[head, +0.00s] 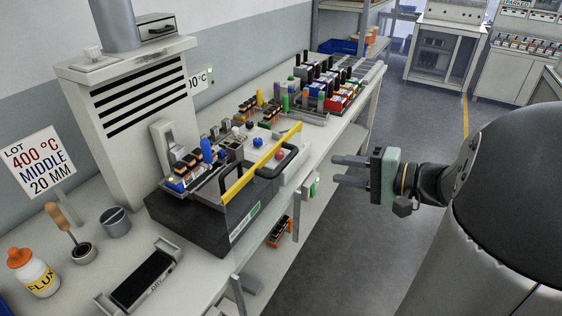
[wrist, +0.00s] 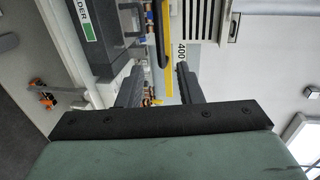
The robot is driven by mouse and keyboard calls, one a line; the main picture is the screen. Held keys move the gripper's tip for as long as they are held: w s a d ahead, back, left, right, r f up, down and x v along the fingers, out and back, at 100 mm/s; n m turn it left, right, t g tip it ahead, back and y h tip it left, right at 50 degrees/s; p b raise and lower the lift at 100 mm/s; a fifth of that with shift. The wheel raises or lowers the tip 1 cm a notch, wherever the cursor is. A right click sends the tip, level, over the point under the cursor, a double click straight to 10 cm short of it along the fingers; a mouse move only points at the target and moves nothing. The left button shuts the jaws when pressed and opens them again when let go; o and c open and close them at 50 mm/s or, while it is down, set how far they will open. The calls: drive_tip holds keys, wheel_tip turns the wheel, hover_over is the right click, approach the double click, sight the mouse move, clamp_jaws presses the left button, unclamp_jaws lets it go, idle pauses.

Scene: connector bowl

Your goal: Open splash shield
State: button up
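The splash shield appears as a panel with a long yellow edge (head: 262,165) over a dark solder box (head: 190,226) on the bench. How much of it is clear panel is hard to tell. The yellow edge (wrist: 167,62) and the box (wrist: 102,45) with its green label also show in the wrist view. My gripper (head: 335,171) is to the right of the shield, beyond the bench's front edge, with its fingers pointing at the bench. In the wrist view the two fingers (wrist: 157,72) stand apart with nothing between them. The gripper touches nothing.
A white vented cabinet (head: 138,110) stands behind the box. Connector racks (head: 335,80) fill the bench farther back. The floor (head: 345,260) beside the bench is clear.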

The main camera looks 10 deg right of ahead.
sight(286, 159)
drive_tip(key=p+x, duration=0.2)
drive_tip(key=x, duration=1.2)
drive_tip(key=shift+a, duration=0.1)
clamp_jaws()
